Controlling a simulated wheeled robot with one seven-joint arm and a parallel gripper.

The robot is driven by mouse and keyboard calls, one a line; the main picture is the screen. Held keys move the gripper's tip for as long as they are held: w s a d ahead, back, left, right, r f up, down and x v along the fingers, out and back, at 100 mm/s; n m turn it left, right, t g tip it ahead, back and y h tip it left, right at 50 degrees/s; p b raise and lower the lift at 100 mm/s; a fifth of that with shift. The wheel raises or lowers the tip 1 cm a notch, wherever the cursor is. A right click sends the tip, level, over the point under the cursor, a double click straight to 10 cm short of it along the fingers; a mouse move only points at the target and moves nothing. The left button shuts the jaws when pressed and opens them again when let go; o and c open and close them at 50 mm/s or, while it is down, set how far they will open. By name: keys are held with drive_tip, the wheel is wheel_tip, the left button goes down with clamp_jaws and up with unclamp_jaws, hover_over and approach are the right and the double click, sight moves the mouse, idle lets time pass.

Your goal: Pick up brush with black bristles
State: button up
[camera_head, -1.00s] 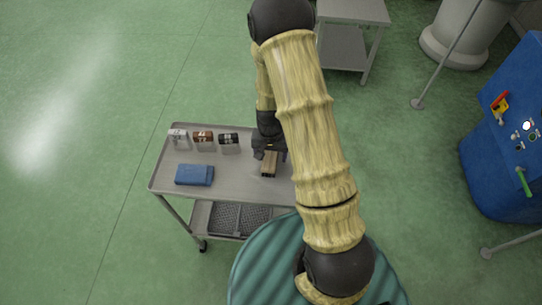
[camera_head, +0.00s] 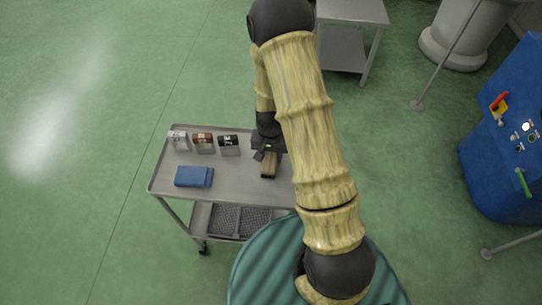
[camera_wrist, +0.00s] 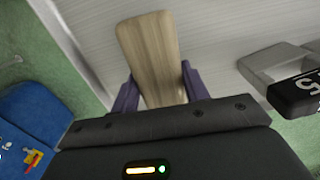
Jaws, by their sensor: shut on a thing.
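The brush shows as a wooden block (camera_head: 268,164) on the grey metal cart (camera_head: 235,183). Its pale wood top also fills the upper middle of the wrist view (camera_wrist: 153,50). My gripper (camera_head: 267,153) is over the far end of the block, beside the black tagged item. In the wrist view the two dark fingers (camera_wrist: 155,92) stand on either side of the wood, shut on it. I cannot tell whether the block is lifted clear of the cart top.
A blue folded cloth (camera_head: 194,176) lies at the cart's left. White (camera_head: 179,138), brown (camera_head: 203,138) and black (camera_head: 228,140) tagged items stand in a row at its back edge. A blue panel (camera_head: 500,165) stands at the right.

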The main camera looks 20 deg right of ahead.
sight(270, 154)
wheel_tip(270, 154, up, 10)
drive_tip(key=shift+f, duration=0.1)
idle(0.4)
drive_tip(key=o, duration=0.4)
drive_tip(key=shift+c, duration=1.3)
drive_tip(key=w+r+n+p, duration=0.3)
drive_tip(key=r+n+p, duration=0.1)
drive_tip(key=p, duration=1.5)
drive_tip(key=shift+w+r+n, duration=0.15)
drive_tip(key=shift+r+n, duration=0.25)
drive_tip(key=shift+r, duration=0.15)
drive_tip(key=shift+f, duration=0.15)
